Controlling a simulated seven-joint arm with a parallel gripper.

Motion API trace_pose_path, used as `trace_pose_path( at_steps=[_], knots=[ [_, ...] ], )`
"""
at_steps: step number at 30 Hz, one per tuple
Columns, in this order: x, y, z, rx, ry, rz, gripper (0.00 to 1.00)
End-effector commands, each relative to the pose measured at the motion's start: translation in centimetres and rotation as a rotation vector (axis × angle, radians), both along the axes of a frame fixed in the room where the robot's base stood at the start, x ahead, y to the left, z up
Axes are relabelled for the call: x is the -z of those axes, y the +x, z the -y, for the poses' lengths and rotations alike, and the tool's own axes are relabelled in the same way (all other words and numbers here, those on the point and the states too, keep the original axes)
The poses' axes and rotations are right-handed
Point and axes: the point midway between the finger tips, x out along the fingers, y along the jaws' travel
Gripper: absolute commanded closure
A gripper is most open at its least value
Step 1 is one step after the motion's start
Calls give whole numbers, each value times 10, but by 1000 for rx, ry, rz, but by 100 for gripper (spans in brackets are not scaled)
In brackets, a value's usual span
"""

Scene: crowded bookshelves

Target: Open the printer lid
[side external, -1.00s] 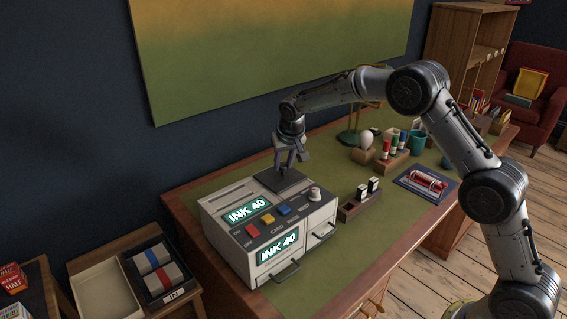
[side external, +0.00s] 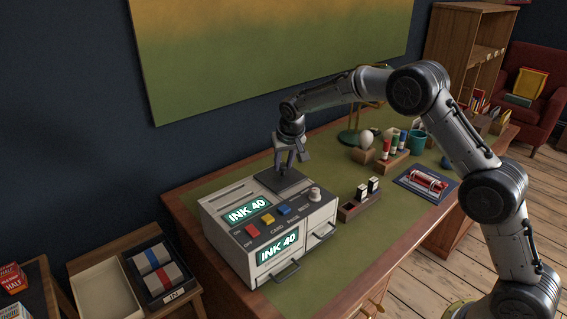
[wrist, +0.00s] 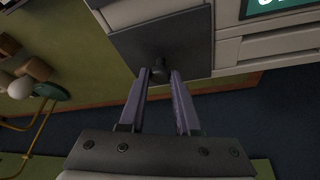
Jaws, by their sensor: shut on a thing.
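The printer (side external: 268,225) is a pale box on the desk with a dark sloped front strip, coloured buttons and green "INK 40" displays. Its dark grey lid (side external: 291,186) lies flat on the top at the back right. The lid also fills the upper middle of the wrist view (wrist: 192,38). A small dark knob (wrist: 159,66) stands on the lid. My gripper (side external: 288,171) points down over the lid. In the wrist view its fingertips (wrist: 160,73) are on both sides of the knob and shut on it. The knob is hidden by the fingers in the side view.
A small block holder (side external: 357,205) stands right of the printer. A marker holder (side external: 392,159), a teal cup (side external: 417,140) and a lamp (side external: 354,137) are behind it. An open box (side external: 106,290) is at lower left. The green desk top right of the printer has free room.

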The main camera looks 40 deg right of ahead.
Motion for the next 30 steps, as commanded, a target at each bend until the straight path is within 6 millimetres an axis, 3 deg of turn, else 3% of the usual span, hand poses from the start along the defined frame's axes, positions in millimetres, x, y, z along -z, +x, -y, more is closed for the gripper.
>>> trace_pose_path(
  at_steps=[14,24,30],
  knots=[
    [0,0,6,1,1,-1,100],
    [0,0,89,6,1,-1,100],
    [-1,0,112,1,-1,1,100]
  ],
)
